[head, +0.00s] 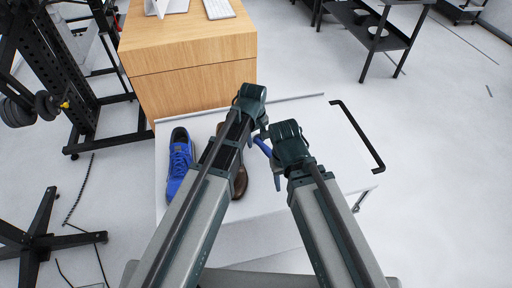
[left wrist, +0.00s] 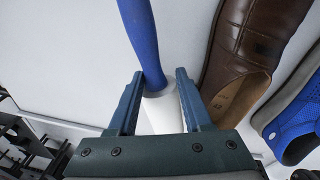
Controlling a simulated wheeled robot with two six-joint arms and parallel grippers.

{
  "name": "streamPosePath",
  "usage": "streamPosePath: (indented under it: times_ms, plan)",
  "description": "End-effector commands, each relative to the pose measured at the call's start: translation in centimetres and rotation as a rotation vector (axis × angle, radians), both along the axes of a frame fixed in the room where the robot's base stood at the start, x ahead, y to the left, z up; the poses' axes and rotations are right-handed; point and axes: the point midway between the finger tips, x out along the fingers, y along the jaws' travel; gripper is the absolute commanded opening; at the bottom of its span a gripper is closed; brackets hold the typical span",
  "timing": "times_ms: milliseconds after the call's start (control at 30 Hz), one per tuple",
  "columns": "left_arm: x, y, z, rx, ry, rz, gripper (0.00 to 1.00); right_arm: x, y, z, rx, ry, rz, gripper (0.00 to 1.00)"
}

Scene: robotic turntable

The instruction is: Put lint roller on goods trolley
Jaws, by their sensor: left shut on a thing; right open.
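The lint roller has a blue handle (head: 262,146) and a white roll (left wrist: 161,112). In the left wrist view the roll is between the fingers of my left gripper (left wrist: 158,98), which is shut on it, and the handle points away. My left gripper (head: 256,132) is over the goods trolley (head: 325,120), a white platform with a black handle bar. I cannot tell whether the roller touches the platform. My right gripper (head: 277,178) is open beside it, its fingers mostly hidden by its own wrist.
A blue shoe (head: 180,160) and a brown shoe (head: 240,182), partly behind my left arm, are on the trolley's left part. The trolley's right part is clear. A wooden cabinet (head: 190,75) stands just behind. A black rack (head: 85,90) is at the left.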

Motion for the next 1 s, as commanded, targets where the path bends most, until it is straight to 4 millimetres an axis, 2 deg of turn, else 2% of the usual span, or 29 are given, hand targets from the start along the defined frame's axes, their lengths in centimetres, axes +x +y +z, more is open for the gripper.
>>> streamPosePath:
  times_ms: [100, 267, 667, 700, 867, 1000]
  plan:
    - [0.0, 0.0, -1.8, 0.000, 0.000, 0.000, 0.05, 0.0, 0.0, -1.8, 0.000, 0.000, 0.000, 0.50]
    - [0.0, 0.0, -3.5, 0.000, 0.000, 0.000, 0.05, 0.0, 0.0, -3.5, 0.000, 0.000, 0.000, 0.50]
    - [0.0, 0.0, -3.7, 0.000, 0.000, 0.000, 0.05, 0.0, 0.0, -3.7, 0.000, 0.000, 0.000, 0.50]
    - [0.0, 0.0, -3.7, 0.000, 0.000, 0.000, 0.53, 0.0, 0.0, -3.7, 0.000, 0.000, 0.000, 0.50]
    - [0.0, 0.0, -3.6, 0.000, 0.000, 0.000, 0.80, 0.0, 0.0, -3.6, 0.000, 0.000, 0.000, 0.50]
    - [0.0, 0.0, -3.6, 0.000, 0.000, 0.000, 0.80, 0.0, 0.0, -3.6, 0.000, 0.000, 0.000, 0.50]
